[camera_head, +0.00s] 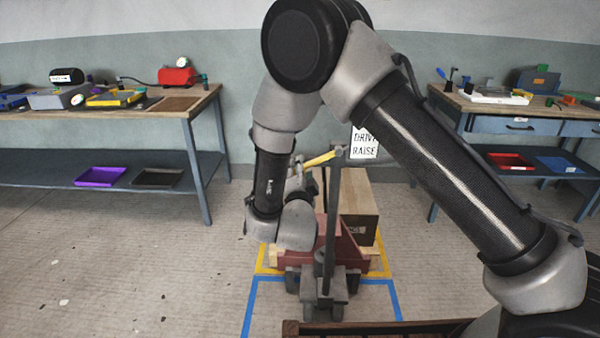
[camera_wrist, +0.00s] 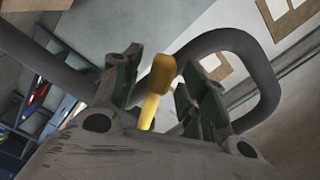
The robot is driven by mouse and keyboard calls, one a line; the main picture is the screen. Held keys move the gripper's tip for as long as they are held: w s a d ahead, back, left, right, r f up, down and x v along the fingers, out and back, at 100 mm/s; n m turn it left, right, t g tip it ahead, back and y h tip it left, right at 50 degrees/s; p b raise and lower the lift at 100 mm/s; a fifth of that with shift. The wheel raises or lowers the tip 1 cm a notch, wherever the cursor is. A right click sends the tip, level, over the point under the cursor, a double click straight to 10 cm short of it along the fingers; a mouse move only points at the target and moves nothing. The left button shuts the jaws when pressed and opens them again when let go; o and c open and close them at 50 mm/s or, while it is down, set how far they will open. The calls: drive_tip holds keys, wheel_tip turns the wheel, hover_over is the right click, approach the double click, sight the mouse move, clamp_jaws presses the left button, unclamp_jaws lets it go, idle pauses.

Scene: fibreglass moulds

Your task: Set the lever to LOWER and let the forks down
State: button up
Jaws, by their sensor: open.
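The lever (camera_wrist: 156,88) is yellow with a rounded tip. In the wrist view it stands between the two fingers of my gripper (camera_wrist: 165,95), which are open and apart from it on both sides as far as I can see. The dark loop handle (camera_wrist: 262,80) of the pallet truck arches behind the fingers. In the head view the pallet truck (camera_head: 328,262) is dark red and grey, with a load (camera_head: 358,208) over its forks. A yellow piece (camera_head: 320,159) shows beside the truck's upright handle. My arm hides part of the truck, and the forks are mostly hidden.
Yellow and blue floor lines (camera_head: 248,305) frame the truck. Workbenches stand at left (camera_head: 150,113) and right (camera_head: 470,106). The floor at left is open. A brown wooden edge (camera_head: 375,328) lies at the front.

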clamp_jaws()
